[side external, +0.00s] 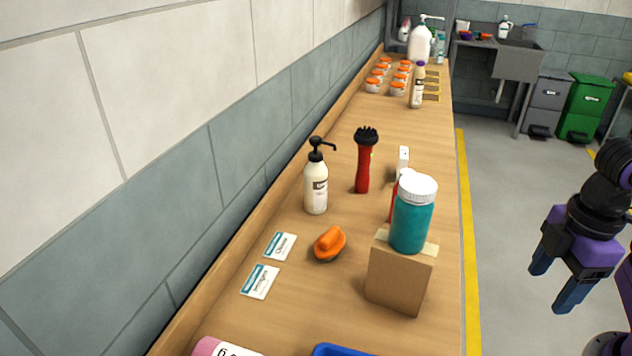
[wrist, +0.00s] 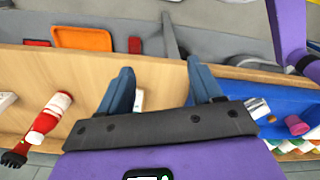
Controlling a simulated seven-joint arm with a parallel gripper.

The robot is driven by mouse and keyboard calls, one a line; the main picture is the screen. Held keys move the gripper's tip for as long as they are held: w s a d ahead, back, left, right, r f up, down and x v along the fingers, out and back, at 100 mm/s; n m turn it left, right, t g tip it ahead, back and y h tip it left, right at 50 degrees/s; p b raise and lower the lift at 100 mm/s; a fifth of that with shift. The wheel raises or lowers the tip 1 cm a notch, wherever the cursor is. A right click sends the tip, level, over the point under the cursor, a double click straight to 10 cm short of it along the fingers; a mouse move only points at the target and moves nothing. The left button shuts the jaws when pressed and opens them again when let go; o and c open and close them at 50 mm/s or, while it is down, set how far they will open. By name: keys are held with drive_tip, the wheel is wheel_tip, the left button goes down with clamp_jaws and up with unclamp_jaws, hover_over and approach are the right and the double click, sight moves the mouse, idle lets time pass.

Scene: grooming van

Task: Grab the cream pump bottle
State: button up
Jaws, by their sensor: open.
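The cream pump bottle (side external: 316,190), with a black pump head and a dark label, stands upright on the wooden counter near the wall in the side external view. I cannot make it out in the wrist view. My gripper (side external: 555,282) hangs at the right of the side external view, beyond the counter's edge and over the floor, well apart from the bottle. In the wrist view my gripper (wrist: 160,78) has its two blue fingers spread, and nothing is held between them.
A red brush (side external: 362,165) stands just right of the bottle. A teal jar (side external: 411,222) sits on a cardboard box (side external: 396,282) at the counter's near edge. An orange brush (side external: 329,243) and two cards (side external: 260,282) lie nearer. A blue tray (side external: 338,350) is partly visible.

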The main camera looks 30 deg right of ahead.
wheel_tip(320, 180, up, 10)
drive_tip(key=w+a+n+t+h, duration=0.2)
drive_tip(key=w+t+h, duration=0.1)
drive_tip(key=w, duration=0.6)
drive_tip(key=w+a+n+t+h, duration=0.2)
drive_tip(key=w+n+h, duration=0.1)
drive_tip(key=w, duration=0.6)
drive_tip(key=w+a+n+t+h, duration=0.3)
drive_tip(key=w+a+n+t, duration=0.9)
drive_tip(key=w+a, duration=0.55)
drive_tip(key=n+g, duration=0.1)
approach(316, 160)
drive_tip(key=x, duration=0.6)
drive_tip(key=shift+w+d+f, duration=0.1)
drive_tip(key=shift+w+f, duration=0.05)
drive_tip(key=shift+w, duration=0.05)
drive_tip(key=shift+x, duration=2.65)
